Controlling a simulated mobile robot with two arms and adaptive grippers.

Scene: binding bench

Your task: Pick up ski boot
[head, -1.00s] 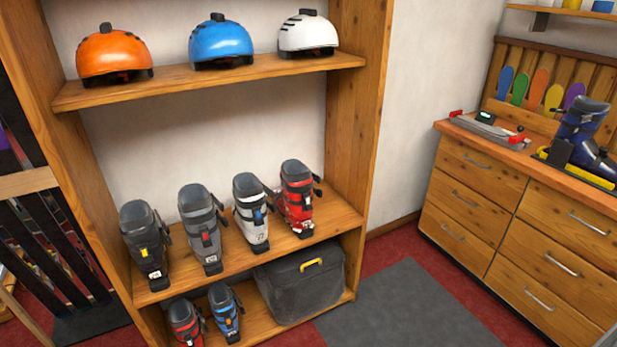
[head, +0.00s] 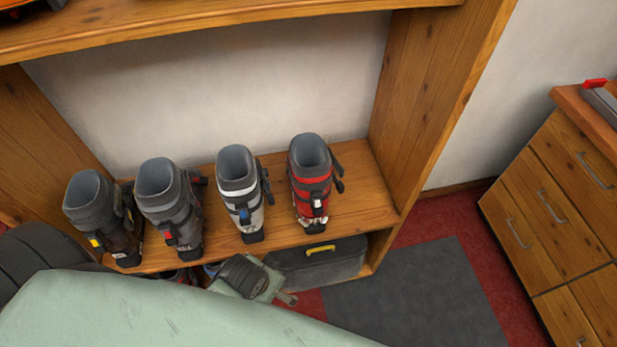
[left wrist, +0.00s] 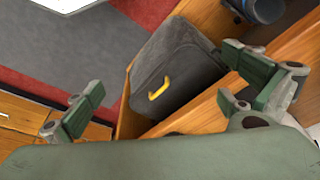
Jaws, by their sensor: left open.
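Several ski boots stand upright in a row on the middle shelf in the head view: a dark one with a yellow buckle (head: 92,208), a grey one (head: 170,205), a white one (head: 240,192) and a red one (head: 311,180). Boots on the lower shelf are mostly hidden behind my arm. My left gripper (head: 288,298) is below and in front of the row, apart from these boots. In the left wrist view its fingers (left wrist: 161,84) are spread wide with nothing held between them. My right gripper is out of view.
A dark grey bag with a yellow handle (head: 330,262) sits on the lower shelf; it also shows between my fingers in the left wrist view (left wrist: 190,62). A wooden side panel (head: 420,90) bounds the shelf. A drawer cabinet (head: 550,205) stands right, beyond a grey mat (head: 415,300).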

